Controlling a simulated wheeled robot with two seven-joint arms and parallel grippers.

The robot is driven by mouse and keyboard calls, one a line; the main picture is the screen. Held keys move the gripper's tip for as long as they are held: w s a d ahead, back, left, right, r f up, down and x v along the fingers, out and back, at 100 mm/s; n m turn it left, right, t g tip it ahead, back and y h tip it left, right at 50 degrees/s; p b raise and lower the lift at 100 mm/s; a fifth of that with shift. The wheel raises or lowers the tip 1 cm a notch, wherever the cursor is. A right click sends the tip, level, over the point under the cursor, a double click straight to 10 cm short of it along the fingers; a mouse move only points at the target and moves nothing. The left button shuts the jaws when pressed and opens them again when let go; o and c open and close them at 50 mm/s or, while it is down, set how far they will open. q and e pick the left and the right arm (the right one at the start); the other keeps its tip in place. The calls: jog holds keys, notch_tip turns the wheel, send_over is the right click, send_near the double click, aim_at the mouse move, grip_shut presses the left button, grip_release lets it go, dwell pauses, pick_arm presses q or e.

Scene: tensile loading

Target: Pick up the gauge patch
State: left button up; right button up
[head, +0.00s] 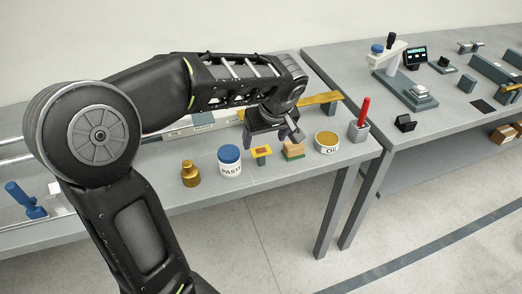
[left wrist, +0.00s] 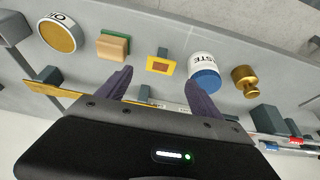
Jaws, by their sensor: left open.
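The gauge patch, which I take to be the small yellow square with a dark red middle (head: 261,150), lies on a small grey-green stand near the front of the left table. It also shows in the left wrist view (left wrist: 160,65), between and beyond the fingertips. My left gripper (head: 290,135) is open and empty above the table, behind and slightly right of the patch in the head view. Its two purple-grey fingers (left wrist: 158,78) are spread apart in the left wrist view and do not touch the patch. My right gripper is not in view.
Left of the patch stand a PASTE jar (head: 230,170) and a brass weight (head: 190,174). Right of it are a wood-and-green block (head: 293,150), a round tin (head: 326,142) and a red pen in a holder (head: 362,120). A long brass-coloured bar (head: 320,99) lies behind.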

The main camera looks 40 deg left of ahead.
aim_at(261, 150)
pick_arm(q)
jog(key=p+x, duration=0.1)
jog(key=x, duration=0.4)
jog(key=shift+f, duration=0.15)
jog(key=shift+c, duration=0.2)
dwell(0.4)
jog(key=c, duration=1.4)
